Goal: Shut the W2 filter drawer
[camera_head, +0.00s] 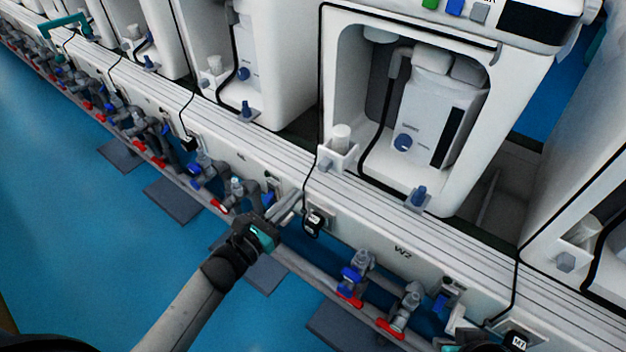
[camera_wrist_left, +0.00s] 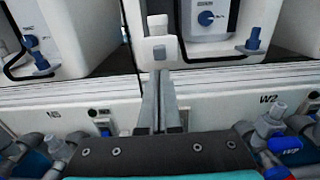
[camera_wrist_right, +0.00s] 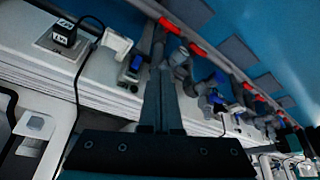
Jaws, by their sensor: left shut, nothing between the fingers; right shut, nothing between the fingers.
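The W2 filter drawer (camera_head: 340,159) is a small white box with a white cylinder standing in it. It juts out at the front left corner of the W2 unit's recess; how far is hard to tell. In the left wrist view the drawer front (camera_wrist_left: 157,51) is straight beyond the fingers. My left gripper (camera_head: 296,198) is shut and empty, below and left of the drawer and apart from it in the head view. My right gripper (camera_wrist_right: 158,45) is shut and empty, low by the pipes right of the W2 label (camera_head: 403,252); the head view cuts it off at the bottom edge.
Grey valves with red handles (camera_head: 350,299) line the bench front. A black cable (camera_head: 321,120) hangs left of the drawer to a plug (camera_head: 314,222). A blue knob (camera_head: 418,195) stands at the unit's front. Another white unit (camera_head: 600,150) is at the right. Blue floor lies free at left.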

